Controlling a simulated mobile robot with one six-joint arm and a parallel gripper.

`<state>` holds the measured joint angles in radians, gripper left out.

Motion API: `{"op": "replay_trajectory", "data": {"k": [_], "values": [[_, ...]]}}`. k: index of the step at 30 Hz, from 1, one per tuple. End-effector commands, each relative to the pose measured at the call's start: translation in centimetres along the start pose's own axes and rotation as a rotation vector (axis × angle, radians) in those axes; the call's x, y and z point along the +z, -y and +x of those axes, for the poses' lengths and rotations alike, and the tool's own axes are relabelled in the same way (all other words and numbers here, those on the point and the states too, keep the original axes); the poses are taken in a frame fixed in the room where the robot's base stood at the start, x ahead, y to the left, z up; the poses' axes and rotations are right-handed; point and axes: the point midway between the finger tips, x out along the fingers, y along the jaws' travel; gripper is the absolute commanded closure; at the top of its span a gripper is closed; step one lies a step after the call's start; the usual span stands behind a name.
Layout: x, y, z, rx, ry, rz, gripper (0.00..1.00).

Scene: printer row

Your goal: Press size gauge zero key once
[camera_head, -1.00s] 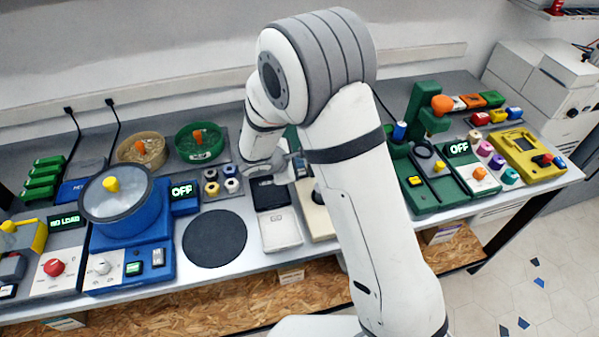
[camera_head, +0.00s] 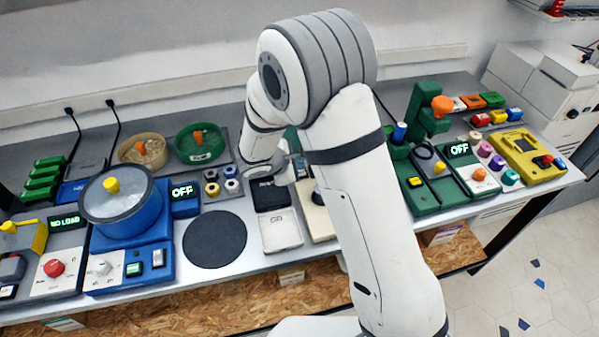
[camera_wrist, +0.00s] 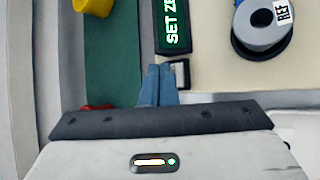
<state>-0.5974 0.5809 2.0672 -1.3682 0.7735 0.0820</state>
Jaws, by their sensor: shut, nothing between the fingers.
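In the wrist view, the size gauge's beige body (camera_wrist: 215,80) carries a dark green display (camera_wrist: 173,20) reading "SET ZE", cut off at the frame's top edge. A grey round part labelled REF (camera_wrist: 266,22) stands on the gauge to the right. In the head view, my arm hides most of the gauge and the fingertips.
A green strip (camera_wrist: 111,60), a yellow part (camera_wrist: 93,5) and a red part (camera_wrist: 98,106) lie left of the fingers. In the head view, a blue sieve machine (camera_head: 125,235) stands left, a dark round mat (camera_head: 215,240) beside it, and green devices (camera_head: 470,175) right.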

Motion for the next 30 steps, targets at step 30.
{"op": "replay_trajectory", "data": {"k": [30], "values": [[-0.47,0.43,0.70,0.000,0.000,0.001,1.00]]}}
